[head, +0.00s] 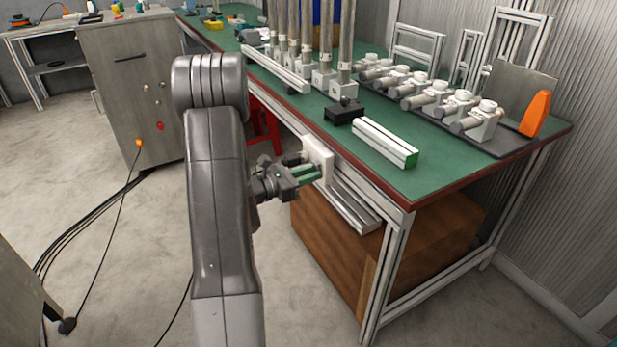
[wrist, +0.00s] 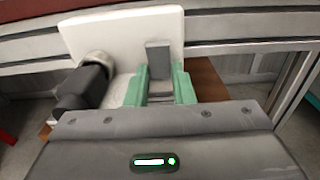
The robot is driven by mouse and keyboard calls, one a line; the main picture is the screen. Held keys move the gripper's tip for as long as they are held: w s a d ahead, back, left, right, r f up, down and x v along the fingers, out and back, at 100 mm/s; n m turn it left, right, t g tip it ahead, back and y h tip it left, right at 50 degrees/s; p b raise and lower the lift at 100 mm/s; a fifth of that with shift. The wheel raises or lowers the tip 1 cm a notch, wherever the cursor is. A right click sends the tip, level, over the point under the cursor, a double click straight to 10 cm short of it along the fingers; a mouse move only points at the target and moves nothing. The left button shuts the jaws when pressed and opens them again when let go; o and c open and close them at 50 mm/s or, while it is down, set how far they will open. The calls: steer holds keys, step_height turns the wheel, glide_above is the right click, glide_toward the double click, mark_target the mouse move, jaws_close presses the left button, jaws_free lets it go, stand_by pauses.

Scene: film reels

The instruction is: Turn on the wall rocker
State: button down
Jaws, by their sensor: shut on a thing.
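A white wall plate (head: 318,152) is fixed at the table's front edge, and it fills the upper middle of the wrist view (wrist: 120,34). A grey rocker (wrist: 158,57) stands out from the plate. My gripper (head: 311,174) is at the plate, and its green fingers (wrist: 160,84) are shut on the rocker, one on each side. A black plug (wrist: 80,86) with a light round collar sits on the plate to the left of the fingers. The rocker's lower part is hidden between the fingers.
The green table (head: 440,175) carries a white-and-green bar (head: 385,143), a black block (head: 343,111) and several metal fittings. A brown wooden box (head: 325,240) stands under it. Cables lie on the floor at the left, beside a grey cabinet (head: 125,80).

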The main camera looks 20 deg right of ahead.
steer(key=c, duration=1.2)
jaws_free()
steer(key=shift+c, duration=0.2)
steer(key=shift+a, duration=0.15)
steer(key=s+a+p, duration=0.1)
steer(key=a+p, duration=0.2)
steer(key=a, duration=1)
steer(key=shift+a+r, duration=0.2)
steer(key=shift+a, duration=0.05)
steer(key=shift+d, duration=0.1)
steer(key=w+d+b, duration=0.1)
steer(key=d+b, duration=0.2)
steer(key=d, duration=1)
steer(key=shift+d+f, duration=0.2)
steer(key=shift+d, duration=0.1)
